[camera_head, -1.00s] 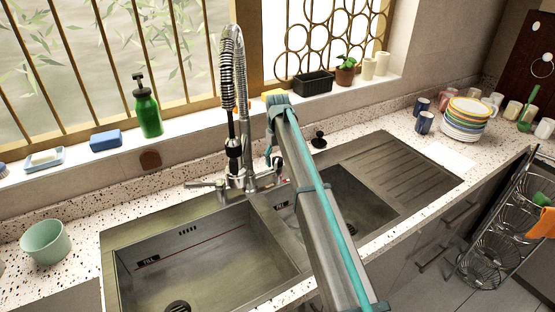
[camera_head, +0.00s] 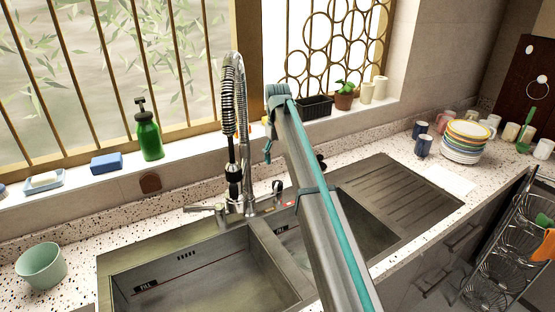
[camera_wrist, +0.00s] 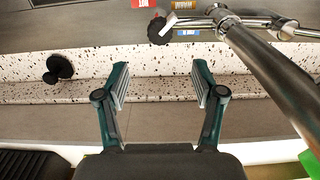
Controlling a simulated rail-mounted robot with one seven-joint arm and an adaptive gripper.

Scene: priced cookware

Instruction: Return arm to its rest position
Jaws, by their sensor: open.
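My gripper (camera_wrist: 160,88) is open and empty in the wrist view, its two teal fingers apart over the counter strip and wall behind the sink. In the head view my grey and teal arm reaches across the sink's right basin, and most of the gripper is hidden behind it. The spring-hose faucet (camera_head: 236,140) stands just left of the gripper in the head view. It also shows in the wrist view (camera_wrist: 270,75), at the upper right, apart from the fingers.
A black knob (camera_wrist: 59,68) stands on the counter behind the sink. The sill holds a green soap bottle (camera_head: 149,137), blue sponge (camera_head: 106,163), black planter (camera_head: 316,107) and potted plant (camera_head: 345,97). Stacked plates (camera_head: 465,142) and mugs are at right, a green bowl (camera_head: 41,266) at left.

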